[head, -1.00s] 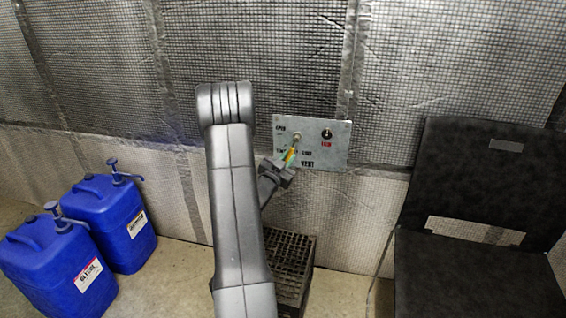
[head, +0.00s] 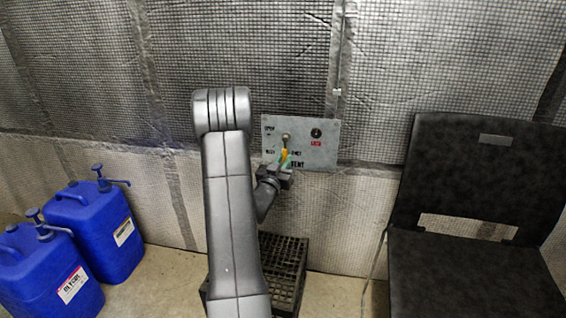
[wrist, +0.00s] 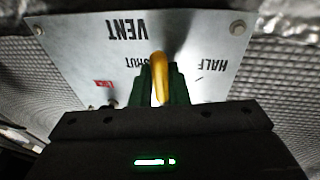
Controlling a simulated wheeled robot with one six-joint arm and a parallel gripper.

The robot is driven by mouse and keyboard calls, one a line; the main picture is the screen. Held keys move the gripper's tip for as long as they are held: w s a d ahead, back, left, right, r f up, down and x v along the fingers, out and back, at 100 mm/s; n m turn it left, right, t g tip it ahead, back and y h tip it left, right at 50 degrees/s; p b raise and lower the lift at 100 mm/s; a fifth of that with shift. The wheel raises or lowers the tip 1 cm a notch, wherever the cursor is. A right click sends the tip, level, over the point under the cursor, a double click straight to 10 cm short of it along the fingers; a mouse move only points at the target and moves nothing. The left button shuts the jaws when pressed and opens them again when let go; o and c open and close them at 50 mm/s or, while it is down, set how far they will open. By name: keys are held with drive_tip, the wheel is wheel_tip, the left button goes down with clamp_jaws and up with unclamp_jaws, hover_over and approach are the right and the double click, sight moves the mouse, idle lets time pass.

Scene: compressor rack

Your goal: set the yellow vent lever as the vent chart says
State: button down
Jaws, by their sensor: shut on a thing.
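A grey vent panel (head: 328,153) is on the quilted wall. The yellow vent lever (head: 285,155) hangs from a pivot at its left part and points nearly straight down. OPEN is printed at upper left, HALF at lower left and SHUT at lower right. My gripper (head: 281,166) is at the lever's lower end, partly behind my arm. In the wrist view, where the panel shows upside down, the green fingers are shut on the yellow lever (wrist: 160,80). It lies between the SHUT and HALF marks, nearer SHUT. I cannot make out a vent chart.
A dark round knob (head: 316,133) with a red label sits at the panel's right. A black crate (head: 290,262) stands on the floor below. A black chair (head: 460,185) is at right, and blue jugs (head: 95,235) stand at left.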

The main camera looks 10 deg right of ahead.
drive_tip(key=c, duration=1.4)
unclamp_jaws()
drive_tip(key=p+v, duration=0.2)
drive_tip(key=v, duration=1.1)
drive_tip(key=shift+s+a+f, duration=0.15)
drive_tip(key=shift+s, duration=0.2)
drive_tip(key=b+x, duration=0.2)
drive_tip(key=x, duration=1.1)
drive_tip(key=shift+w+d, duration=0.2)
drive_tip(key=shift+w, duration=0.15)
